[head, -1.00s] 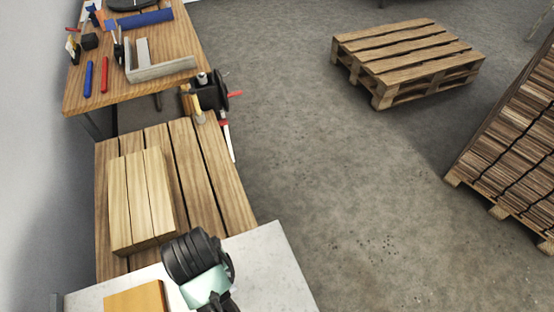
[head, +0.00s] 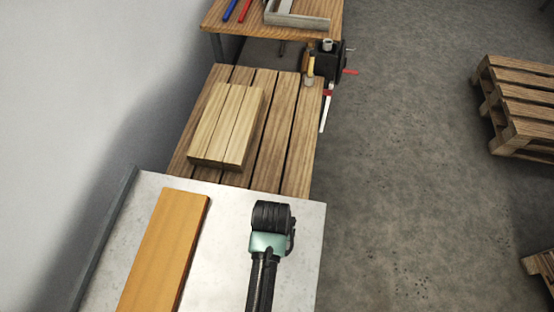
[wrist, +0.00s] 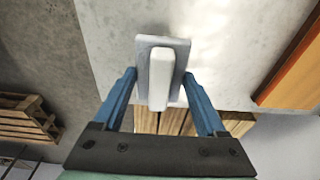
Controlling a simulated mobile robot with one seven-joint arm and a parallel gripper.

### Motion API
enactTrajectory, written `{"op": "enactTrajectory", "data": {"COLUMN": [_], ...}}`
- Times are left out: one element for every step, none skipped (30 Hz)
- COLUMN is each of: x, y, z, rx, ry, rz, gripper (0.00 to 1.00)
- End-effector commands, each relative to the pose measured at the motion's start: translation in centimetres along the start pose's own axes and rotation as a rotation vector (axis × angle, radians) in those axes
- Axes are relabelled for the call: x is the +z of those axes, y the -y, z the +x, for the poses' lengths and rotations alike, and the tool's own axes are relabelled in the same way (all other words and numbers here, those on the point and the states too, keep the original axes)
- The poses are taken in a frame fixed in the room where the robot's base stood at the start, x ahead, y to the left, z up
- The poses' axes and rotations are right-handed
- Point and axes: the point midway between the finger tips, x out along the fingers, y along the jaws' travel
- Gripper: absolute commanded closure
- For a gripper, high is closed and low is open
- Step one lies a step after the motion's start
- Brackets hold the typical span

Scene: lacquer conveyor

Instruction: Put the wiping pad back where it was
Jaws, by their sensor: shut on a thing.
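The wiping pad (wrist: 146,54) is a pale grey plate with a lighter raised grip bar (wrist: 160,80) along its middle. It shows in the wrist view, between the two blue fingers of my gripper (wrist: 159,75), which is shut on it. In the head view my arm reaches over the right part of the pale grey worktop (head: 225,220); its wrist hides the fingers and the pad. I cannot tell how high the pad is above the worktop.
An orange-brown board (head: 165,250) lies on the worktop's left. Beyond are a slatted wooden surface (head: 285,130) with a stack of light timber (head: 228,125), and a workbench (head: 240,35) with a black clamping tool (head: 325,65). A pallet (head: 525,105) stands on open floor at right.

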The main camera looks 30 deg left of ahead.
Motion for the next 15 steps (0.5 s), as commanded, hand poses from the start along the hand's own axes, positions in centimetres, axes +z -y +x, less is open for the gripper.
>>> {"op": "enactTrajectory", "data": {"x": [0.1, 0.1, 0.1, 0.1, 0.2, 0.3, 0.3, 0.4, 0.5, 0.5, 0.6, 0.7, 0.7, 0.7, 0.7], "y": [0.0, 0.0, 0.0, 0.0, 0.0, 0.0, 0.0, 0.0, 0.0, 0.0, 0.0, 0.0, 0.0, 0.0, 0.0], "z": [0.6, 0.8, 1.1, 1.3, 1.5, 2.0, 2.4, 2.9, 3.4, 3.9, 4.2, 4.6, 4.9, 5.1, 5.2], "rx": [0.000, 0.000, 0.000, 0.000, 0.000, 0.000, 0.000, 0.000, 0.000, 0.000, 0.000, 0.000, 0.000, 0.000, 0.000], "ry": [0.002, 0.000, 0.000, 0.000, 0.000, 0.001, 0.001, 0.002, 0.001, 0.002, 0.001, 0.001, 0.001, 0.000, -0.001], "rz": [0.000, 0.000, 0.001, 0.001, 0.001, 0.001, 0.001, 0.001, 0.001, 0.001, 0.001, 0.001, 0.001, 0.001, 0.001], "gripper": [0.87, 0.87, 0.87, 0.87, 0.87, 0.87, 0.87, 0.87, 0.87, 0.87, 0.87, 0.87, 0.87, 0.87, 0.87]}}
